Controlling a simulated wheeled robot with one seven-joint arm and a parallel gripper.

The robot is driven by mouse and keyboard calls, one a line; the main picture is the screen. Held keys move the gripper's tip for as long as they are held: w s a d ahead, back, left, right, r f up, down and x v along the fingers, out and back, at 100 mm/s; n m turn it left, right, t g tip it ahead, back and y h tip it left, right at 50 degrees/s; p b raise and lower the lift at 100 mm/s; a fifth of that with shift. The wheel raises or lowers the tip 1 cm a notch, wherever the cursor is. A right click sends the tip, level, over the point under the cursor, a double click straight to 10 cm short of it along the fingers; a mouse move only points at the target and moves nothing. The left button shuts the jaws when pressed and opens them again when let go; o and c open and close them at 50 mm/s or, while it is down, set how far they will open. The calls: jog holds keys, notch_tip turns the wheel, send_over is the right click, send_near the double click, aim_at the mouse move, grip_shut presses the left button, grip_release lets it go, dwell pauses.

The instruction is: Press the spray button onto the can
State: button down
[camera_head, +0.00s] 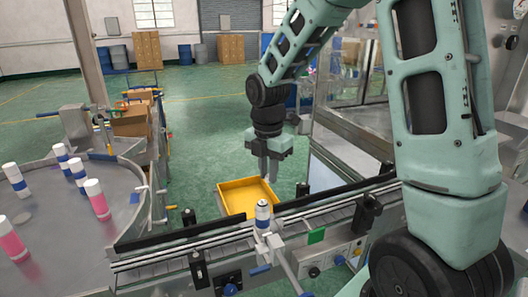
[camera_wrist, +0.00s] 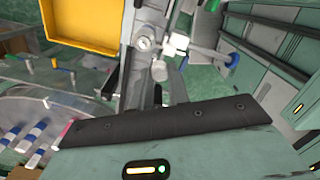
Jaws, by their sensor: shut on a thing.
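The can (camera_head: 262,214), blue and white with a pale top, stands upright on the conveyor in the head view. In the wrist view what looks like its round top (camera_wrist: 143,43) shows beyond my fingers. My gripper (camera_head: 268,177) points down, above and slightly behind the can, over the yellow tray's right side. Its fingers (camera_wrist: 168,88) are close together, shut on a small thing. I take this for the spray button, but it is too small and hidden to make out clearly. My gripper is apart from the can.
The yellow tray (camera_head: 222,199) sits behind the conveyor (camera_head: 185,252). A clamp with a blue knob (camera_wrist: 232,60) stands beside the can. A round table (camera_head: 55,272) at left holds several pink, blue and white cans. Black guide rails (camera_head: 330,195) run along the conveyor.

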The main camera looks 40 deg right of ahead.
jog(key=w+n+p, duration=0.2)
jog(key=p, duration=0.1)
jog(key=n+b, duration=0.1)
jog(key=b, duration=0.2)
send_over(262, 202)
notch_tip(262, 202, down, 6)
jog(key=shift+f, duration=1.05)
jog(key=shift+p, duration=0.7)
dwell(1.2)
jog(key=c, duration=0.7)
grip_release()
jog(key=shift+r, duration=0.1)
